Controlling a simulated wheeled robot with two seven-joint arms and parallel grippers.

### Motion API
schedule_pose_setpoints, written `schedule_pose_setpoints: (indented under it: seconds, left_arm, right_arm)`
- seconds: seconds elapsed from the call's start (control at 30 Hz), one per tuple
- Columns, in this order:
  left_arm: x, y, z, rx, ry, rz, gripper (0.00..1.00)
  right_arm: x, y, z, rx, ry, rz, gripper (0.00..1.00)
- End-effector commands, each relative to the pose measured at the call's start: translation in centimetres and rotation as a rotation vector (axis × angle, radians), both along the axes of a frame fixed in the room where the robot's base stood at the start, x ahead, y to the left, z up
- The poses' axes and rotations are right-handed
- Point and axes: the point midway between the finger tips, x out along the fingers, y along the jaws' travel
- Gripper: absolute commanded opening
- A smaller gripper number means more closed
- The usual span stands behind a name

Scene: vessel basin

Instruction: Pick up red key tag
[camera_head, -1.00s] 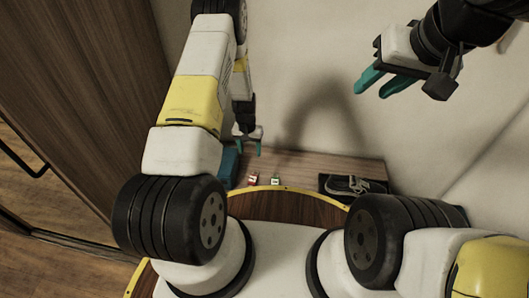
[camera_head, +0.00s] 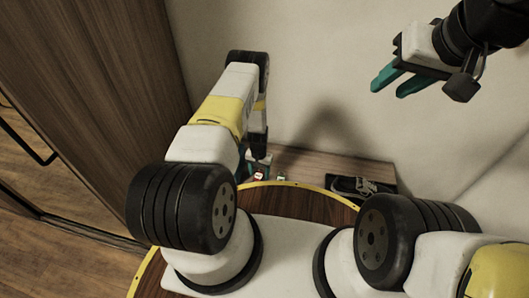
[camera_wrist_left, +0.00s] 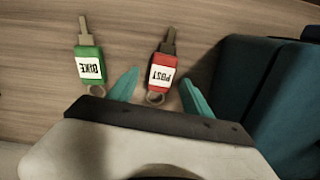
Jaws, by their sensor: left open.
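The red key tag (camera_wrist_left: 161,72) has a white label reading POST, a key at its far end and a metal ring at its near end. It lies on a wooden surface and shows small in the head view (camera_head: 258,177). My left gripper (camera_wrist_left: 156,82) is open, its teal fingers on either side of the tag's ring end. I cannot tell how high the fingers are above the surface. It also shows in the head view (camera_head: 259,161), partly hidden by its arm. My right gripper (camera_head: 389,91) is open and empty, high at the upper right.
A green key tag (camera_wrist_left: 90,65) labelled BIKE lies left of the red one, outside the left finger. A dark blue box-like object (camera_wrist_left: 250,90) stands close on the right. A black tray (camera_head: 360,187) sits at the right end of the wooden surface (camera_head: 330,165).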

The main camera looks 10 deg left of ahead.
Motion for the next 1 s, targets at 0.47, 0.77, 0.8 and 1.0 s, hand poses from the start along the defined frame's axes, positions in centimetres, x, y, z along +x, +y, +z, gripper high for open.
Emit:
schedule_pose_setpoints:
  seconds: [0.47, 0.77, 0.8, 1.0]
  left_arm:
    - [0.0, 0.0, 0.0, 0.000, 0.000, 0.000, 0.05]
    - [0.0, 0.0, 0.1, 0.000, 0.000, 0.000, 0.00]
    - [0.1, 0.0, 0.1, 0.000, -0.001, 0.000, 0.00]
    - [0.1, 0.0, 1.5, 0.000, -0.002, 0.000, 0.00]
  right_arm:
    - [0.0, 0.0, 0.0, 0.000, 0.000, 0.000, 0.36]
    - [0.0, 0.0, 0.0, 0.000, 0.000, 0.000, 0.36]
    - [0.0, 0.0, 0.0, 0.000, 0.000, 0.000, 0.36]
    - [0.0, 0.0, 0.0, 0.000, 0.000, 0.000, 0.36]
